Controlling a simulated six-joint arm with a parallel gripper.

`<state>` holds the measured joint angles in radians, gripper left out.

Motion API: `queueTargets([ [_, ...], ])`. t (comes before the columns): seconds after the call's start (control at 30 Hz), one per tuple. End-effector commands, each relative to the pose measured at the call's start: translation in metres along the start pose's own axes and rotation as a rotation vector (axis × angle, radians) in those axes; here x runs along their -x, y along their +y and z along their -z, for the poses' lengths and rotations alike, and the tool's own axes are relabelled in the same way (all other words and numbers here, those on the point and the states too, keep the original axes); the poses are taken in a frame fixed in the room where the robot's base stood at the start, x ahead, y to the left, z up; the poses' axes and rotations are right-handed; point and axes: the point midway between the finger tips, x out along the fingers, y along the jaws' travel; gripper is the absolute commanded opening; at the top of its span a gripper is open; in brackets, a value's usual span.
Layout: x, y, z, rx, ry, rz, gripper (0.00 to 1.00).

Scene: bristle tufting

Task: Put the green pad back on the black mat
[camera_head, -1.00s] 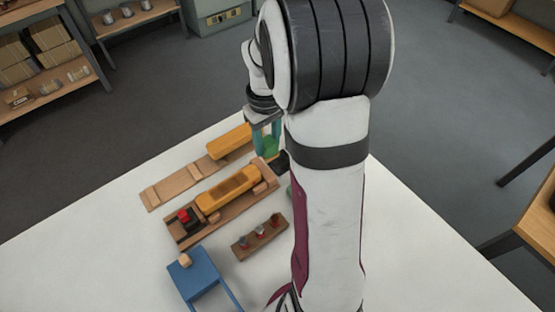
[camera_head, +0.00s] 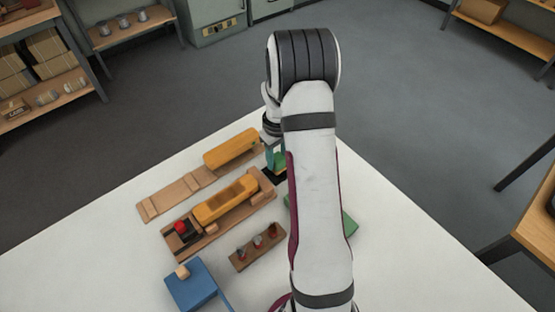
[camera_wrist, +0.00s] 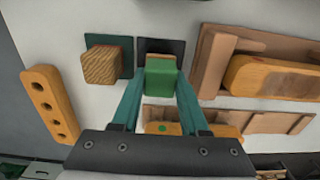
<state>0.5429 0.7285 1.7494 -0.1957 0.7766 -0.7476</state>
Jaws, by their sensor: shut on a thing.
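The green pad (camera_wrist: 161,79) is a small block held between the teal fingers of my gripper (camera_wrist: 160,90) in the wrist view. In the head view the pad (camera_head: 280,157) shows partly, with my gripper (camera_head: 275,160) around it and my arm beside it. The black mat (camera_wrist: 176,46) lies flat on the white table, just beyond the pad in the wrist view. In the head view a dark part of the mat (camera_head: 270,177) shows below the gripper. The pad overlaps the mat's near edge in the wrist picture; I cannot tell whether they touch.
A wooden block (camera_wrist: 102,66) stands on a dark green plate left of the mat. An orange bar with holes (camera_wrist: 50,103) lies farther left. A wooden fixture with an orange body (camera_head: 225,200), an orange block (camera_head: 230,148), a peg rack (camera_head: 256,247) and a blue stand (camera_head: 190,288) occupy the table.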

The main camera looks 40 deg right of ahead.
Motion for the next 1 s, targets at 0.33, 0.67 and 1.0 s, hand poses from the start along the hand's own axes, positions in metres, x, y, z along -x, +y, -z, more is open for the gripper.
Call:
queueTargets([
  [0.33, -0.014, 0.001, 0.0, 0.0, 0.001, -0.001, 0.0],
  [0.67, -0.016, 0.001, 0.0, 0.001, 0.001, -0.001, 0.74],
  [1.0, 0.006, 0.001, 0.001, 0.0, 0.005, -0.003, 0.74],
])
